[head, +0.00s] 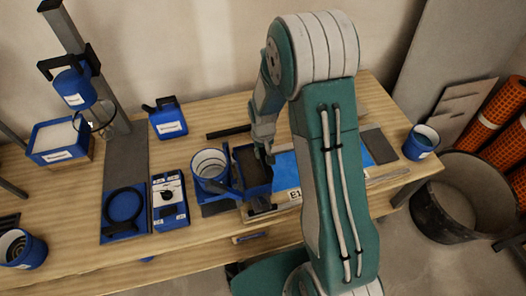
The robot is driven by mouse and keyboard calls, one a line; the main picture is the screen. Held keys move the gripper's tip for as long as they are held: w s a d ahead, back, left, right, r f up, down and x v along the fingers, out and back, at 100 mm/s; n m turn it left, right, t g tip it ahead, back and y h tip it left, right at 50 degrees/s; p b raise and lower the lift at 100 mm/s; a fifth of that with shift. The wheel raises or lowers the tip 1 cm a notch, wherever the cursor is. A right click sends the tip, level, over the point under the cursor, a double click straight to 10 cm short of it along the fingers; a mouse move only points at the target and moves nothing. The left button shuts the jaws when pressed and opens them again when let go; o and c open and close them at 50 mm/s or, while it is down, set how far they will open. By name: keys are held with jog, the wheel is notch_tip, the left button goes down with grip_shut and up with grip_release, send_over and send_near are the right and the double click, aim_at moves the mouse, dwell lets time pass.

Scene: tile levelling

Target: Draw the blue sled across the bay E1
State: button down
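The blue sled (257,186) looks like an open blue box with dark grey contents. It sits at the left end of the bay E1 (290,183), whose "E1" label shows on the front edge. A bright blue surface lies in the bay to the right of the sled, partly hidden by my arm. My gripper (264,151) points down at the sled's back right side. Its fingertips are small and partly hidden, so I cannot tell whether they are shut on the sled or apart from it.
A blue and white cup (210,166) stands directly left of the sled. A control box (170,203), a blue jug (167,118) and a stand with a blue container (74,88) are further left. A blue bucket (420,142) stands at the table's right end; a black tub (462,199) is on the floor.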

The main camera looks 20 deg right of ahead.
jog(key=d, duration=2.6)
jog(key=shift+s+d+f, duration=0.1)
jog(key=shift+c, duration=2.4)
grip_release()
notch_tip(320, 180, up, 12)
